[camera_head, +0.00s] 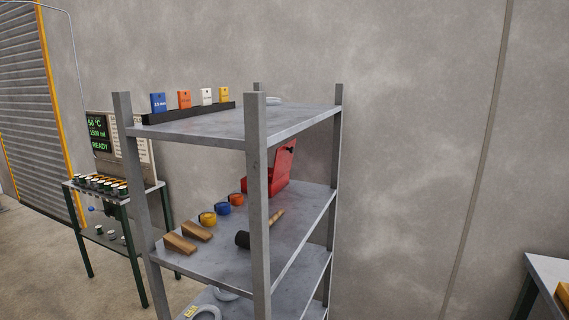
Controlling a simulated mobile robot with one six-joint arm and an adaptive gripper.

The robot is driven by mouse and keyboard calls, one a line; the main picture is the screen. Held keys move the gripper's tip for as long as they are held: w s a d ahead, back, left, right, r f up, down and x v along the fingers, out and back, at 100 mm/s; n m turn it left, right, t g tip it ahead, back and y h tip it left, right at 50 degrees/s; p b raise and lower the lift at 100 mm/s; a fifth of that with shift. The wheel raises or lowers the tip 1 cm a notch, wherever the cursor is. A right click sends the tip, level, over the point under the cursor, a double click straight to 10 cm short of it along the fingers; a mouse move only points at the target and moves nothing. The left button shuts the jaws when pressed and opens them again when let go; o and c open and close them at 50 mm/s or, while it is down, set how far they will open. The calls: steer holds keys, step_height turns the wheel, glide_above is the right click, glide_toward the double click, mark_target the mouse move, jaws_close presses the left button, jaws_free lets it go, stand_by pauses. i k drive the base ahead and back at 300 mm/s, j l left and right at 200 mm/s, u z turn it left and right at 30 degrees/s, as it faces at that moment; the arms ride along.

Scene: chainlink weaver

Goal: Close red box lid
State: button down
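A red box (272,180) stands on the middle shelf of a grey metal rack, toward its right end. Its red lid (285,158) is raised and tilted up, so the box is open. A rack post covers part of the box's left side, and its inside is hidden. My gripper is not in view.
The rack's middle shelf (206,258) also holds wooden wedges (188,236), tape-like rolls (222,208) and a mallet (258,230). Coloured tags (184,99) stand on top. A green-legged bench (70,186) is left; another table (548,270) is right. Floor shows at left.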

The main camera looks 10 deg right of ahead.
mark_target(283, 158)
steer(key=i+l, duration=0.4)
steer(key=i, duration=0.25)
steer(key=i+l+u, duration=0.15)
steer(key=i+l, duration=0.2)
steer(key=i, duration=0.3)
steer(key=i+l, duration=0.45)
steer(key=i, duration=0.2)
steer(key=i+l+u, duration=0.1)
steer(key=i+l, duration=0.35)
steer(key=i, duration=0.2)
